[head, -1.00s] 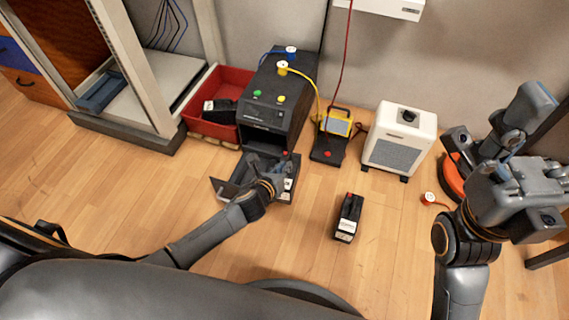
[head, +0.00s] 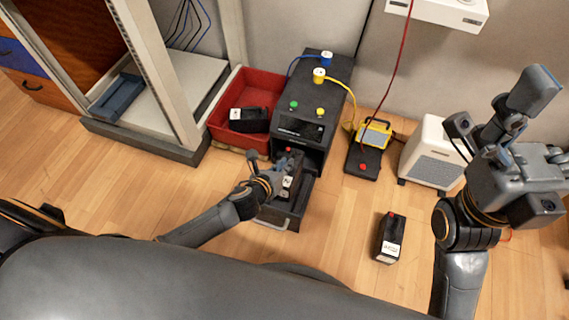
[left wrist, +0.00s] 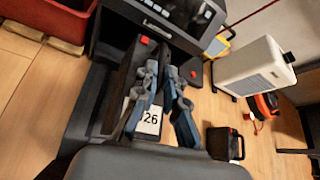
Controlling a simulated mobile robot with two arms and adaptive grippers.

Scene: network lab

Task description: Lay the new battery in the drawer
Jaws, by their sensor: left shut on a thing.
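My left gripper (head: 283,172) is shut on a black battery (head: 292,180) with a red terminal cap and a white label. In the left wrist view this battery (left wrist: 124,92) sits between the fingers, and its label reads "26". It is at the open drawer (head: 272,221) low on the front of the black power unit (head: 306,128). I cannot tell whether it rests on the drawer floor. Another black battery (head: 388,238) stands on the wood floor to the right, and it also shows in the left wrist view (left wrist: 224,144). My right gripper (head: 503,130) is raised at the right, its opening unclear.
A red bin (head: 226,131) left of the unit holds a black battery (head: 249,119). A yellow-and-black device (head: 369,150) and a white heater-like box (head: 430,155) stand to the right. Blue and yellow leads plug into the unit's top. Floor between drawer and loose battery is clear.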

